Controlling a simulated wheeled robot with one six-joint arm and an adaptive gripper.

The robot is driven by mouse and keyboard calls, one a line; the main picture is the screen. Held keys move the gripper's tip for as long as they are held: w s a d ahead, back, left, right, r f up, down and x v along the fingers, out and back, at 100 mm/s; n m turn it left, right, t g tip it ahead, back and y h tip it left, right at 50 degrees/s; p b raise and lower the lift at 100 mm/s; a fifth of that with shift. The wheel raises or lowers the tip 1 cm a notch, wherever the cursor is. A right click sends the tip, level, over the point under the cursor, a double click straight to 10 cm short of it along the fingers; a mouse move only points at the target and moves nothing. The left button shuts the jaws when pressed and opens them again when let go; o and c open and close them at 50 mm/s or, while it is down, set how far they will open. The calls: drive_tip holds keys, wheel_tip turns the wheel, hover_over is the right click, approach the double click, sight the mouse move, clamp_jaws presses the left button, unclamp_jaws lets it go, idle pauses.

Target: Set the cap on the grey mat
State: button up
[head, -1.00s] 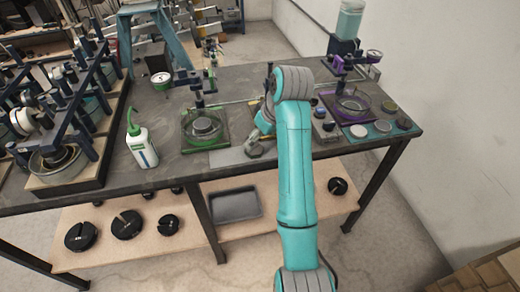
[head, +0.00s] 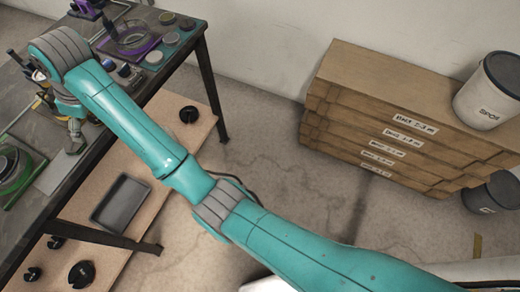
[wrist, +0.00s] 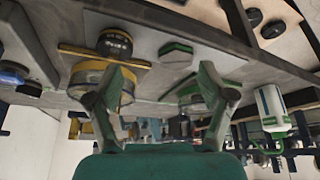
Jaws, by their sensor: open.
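The grey mat (head: 52,172) is a flat grey sheet at the front of the table, at the left of the head view. In the wrist view a small grey, many-sided piece with a green edge (wrist: 176,52) lies on a pale grey surface beyond my fingers. It may be the cap; I cannot be sure. My gripper (wrist: 162,78) is open, its two fingers wide apart with nothing clearly held. In the head view my gripper (head: 75,138) is low over the table beside the mat, and its fingertips are hard to make out.
A green-edged tray with a dish (head: 12,168) is left of the mat. A purple tray (head: 130,40) and several small round tins stand farther back. The wrist view shows a dark round piece on a yellow base (wrist: 115,42) and a white bottle (wrist: 270,105). Wooden drawers (head: 400,120) stand right.

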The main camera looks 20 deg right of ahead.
drive_tip(key=s+d+f+m+t, duration=0.1)
drive_tip(key=d+f+m+t, duration=0.1)
drive_tip(key=d+f, duration=0.65)
drive_tip(key=d+f+m+t, duration=0.15)
drive_tip(key=d+f, duration=0.45)
drive_tip(key=f, duration=0.6)
drive_tip(key=s+d+f+m+t, duration=0.2)
drive_tip(key=s+d+f, duration=0.35)
drive_tip(key=d, duration=0.35)
drive_tip(key=s+d+f+m+t, duration=0.1)
drive_tip(key=s+d+f+m, duration=0.25)
drive_tip(key=s+d, duration=0.35)
drive_tip(key=s+d+r+m+t+h, duration=0.2)
drive_tip(key=s+d+r+m+t, duration=0.15)
drive_tip(key=s+d, duration=1.2)
drive_tip(key=s+d+r+m+t+h, duration=0.2)
drive_tip(key=s+d+r+t, duration=0.1)
drive_tip(key=s+r, duration=1.2)
drive_tip(key=shift+r+h, duration=0.2)
drive_tip(key=shift+h, duration=0.2)
